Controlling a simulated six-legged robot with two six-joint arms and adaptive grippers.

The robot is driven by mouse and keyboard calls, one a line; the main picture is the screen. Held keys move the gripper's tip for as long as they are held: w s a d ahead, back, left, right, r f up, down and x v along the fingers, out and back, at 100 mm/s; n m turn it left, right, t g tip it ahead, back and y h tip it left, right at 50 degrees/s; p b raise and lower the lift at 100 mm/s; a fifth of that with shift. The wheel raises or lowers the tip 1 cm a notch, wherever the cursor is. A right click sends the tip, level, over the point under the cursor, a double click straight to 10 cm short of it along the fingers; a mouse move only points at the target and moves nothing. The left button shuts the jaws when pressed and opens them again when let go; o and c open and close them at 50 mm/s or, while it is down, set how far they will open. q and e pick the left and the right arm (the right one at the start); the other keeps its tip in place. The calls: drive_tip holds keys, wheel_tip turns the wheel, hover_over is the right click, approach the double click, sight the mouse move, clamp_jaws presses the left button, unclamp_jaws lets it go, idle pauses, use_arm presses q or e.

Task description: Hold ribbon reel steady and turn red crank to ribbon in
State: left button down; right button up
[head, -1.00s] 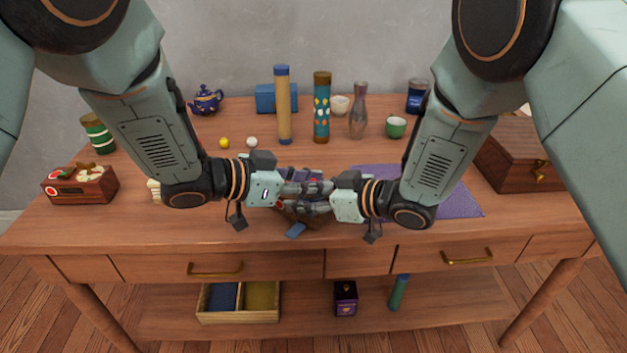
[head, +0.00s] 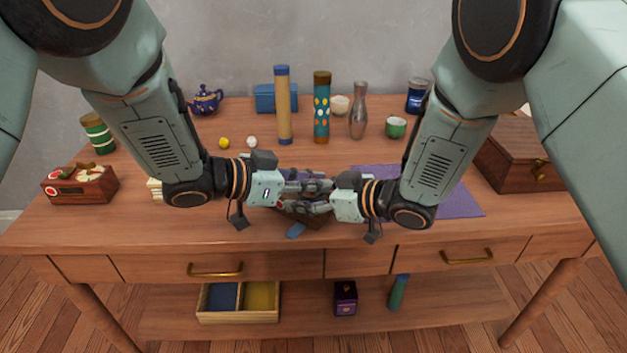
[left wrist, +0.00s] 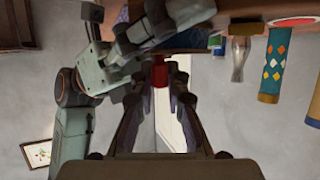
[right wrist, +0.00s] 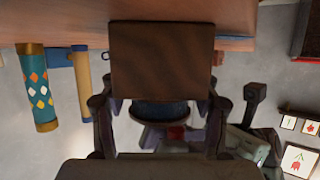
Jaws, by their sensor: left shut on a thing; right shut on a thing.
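The ribbon reel is a brown wooden piece (head: 316,222) at the table's front middle, mostly hidden by my grippers in the head view. A blue ribbon end (head: 296,231) sticks out at its front. My right gripper (head: 322,206) is shut on the reel; the right wrist view shows its brown wood (right wrist: 160,60) between the fingers, with blue below. My left gripper (head: 306,188) meets it from the left. The left wrist view shows a red piece, the crank (left wrist: 160,74), between its nearly closed fingertips. The crank's angle is hidden.
A purple cloth (head: 455,198) lies right of the reel, and a wooden chest (head: 520,160) stands at the far right. Tall tubes (head: 283,105), a glass vase (head: 358,112) and a green cup (head: 396,127) stand behind. The front-left tabletop (head: 150,228) is clear.

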use_arm(q)
drive_tip(key=shift+m+g, duration=0.3)
drive_tip(key=m+g, duration=0.2)
drive_tip(key=a+m+g+h, duration=0.1)
drive_tip(key=m+g, duration=0.1)
drive_tip(key=g, duration=0.1)
drive_tip(key=shift+w+m, duration=0.15)
drive_tip(key=shift+m, duration=0.15)
drive_tip(key=shift+w+a+m+g+y, duration=0.1)
drive_tip(key=shift+a+m+g+y, duration=0.1)
drive_tip(key=shift+m+g, duration=1.1)
drive_tip(key=shift+w+a+m+g+y, duration=0.1)
drive_tip(key=shift+m+g+y, duration=0.1)
drive_tip(key=shift+m+g, duration=1.05)
drive_tip(key=shift+m+g+y, duration=0.25)
drive_tip(key=shift+g+y, duration=0.05)
drive_tip(key=shift+g, duration=0.45)
drive_tip(key=c, duration=1.6)
unclamp_jaws()
drive_tip(key=shift+a, duration=0.1)
wheel_tip(320, 180, up, 10)
drive_tip(key=shift+o, duration=0.3)
